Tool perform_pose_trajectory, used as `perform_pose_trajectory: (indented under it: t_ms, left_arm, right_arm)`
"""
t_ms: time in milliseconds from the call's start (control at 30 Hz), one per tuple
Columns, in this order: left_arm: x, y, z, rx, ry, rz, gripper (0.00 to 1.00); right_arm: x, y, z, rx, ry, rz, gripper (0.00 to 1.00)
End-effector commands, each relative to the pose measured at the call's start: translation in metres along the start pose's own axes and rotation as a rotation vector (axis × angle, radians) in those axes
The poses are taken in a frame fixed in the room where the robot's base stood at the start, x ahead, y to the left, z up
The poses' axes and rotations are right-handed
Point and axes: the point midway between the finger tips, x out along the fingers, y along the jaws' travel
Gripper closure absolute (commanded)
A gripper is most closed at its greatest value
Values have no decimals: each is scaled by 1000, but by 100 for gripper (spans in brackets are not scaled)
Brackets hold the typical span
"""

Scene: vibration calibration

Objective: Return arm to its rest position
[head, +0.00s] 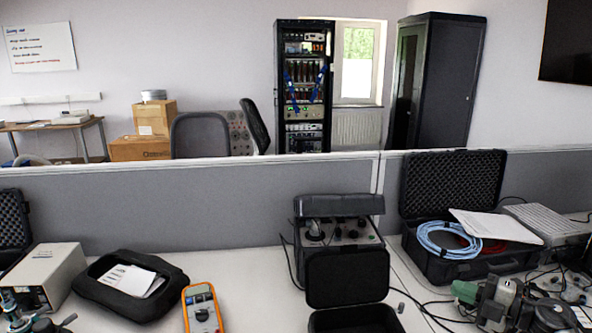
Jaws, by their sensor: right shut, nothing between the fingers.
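My right gripper is low at the right of the head view, where I cannot clearly separate its outline from the crowded grey equipment and cables. It is shut and holds nothing. A grey machine part with a green end (497,300) lies in that corner. My left gripper is not in view.
An open black case (452,185) with a blue cable coil (433,245) stands at right. A control box (342,222) is mid-desk, with an orange multimeter (202,306), black pouch (100,275) and beige box (50,268) to its left. A grey partition (220,205) bounds the back.

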Motion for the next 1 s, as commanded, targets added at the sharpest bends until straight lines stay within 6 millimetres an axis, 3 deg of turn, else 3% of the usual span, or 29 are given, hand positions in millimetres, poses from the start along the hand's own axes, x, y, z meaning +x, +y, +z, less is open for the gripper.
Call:
perform_pose_trajectory:
  t_ms: [200,467,567,767,900,1000]
  left_arm:
    - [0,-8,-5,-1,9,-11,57]
    - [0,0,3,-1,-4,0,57]
    - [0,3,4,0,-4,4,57]
    - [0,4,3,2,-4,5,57]
    - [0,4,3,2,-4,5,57]
    - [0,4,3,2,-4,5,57]
  right_arm:
    - [19,-10,-17,69,-87,147,100]
    - [29,-35,-46,290,-326,372,100]
    - [22,-58,-62,453,-494,442,100]
    - [-12,-126,-106,829,-865,421,100]
    - [-41,-175,-154,1081,-1095,284,100]
    - [-57,-198,-186,1206,-1201,177,100]
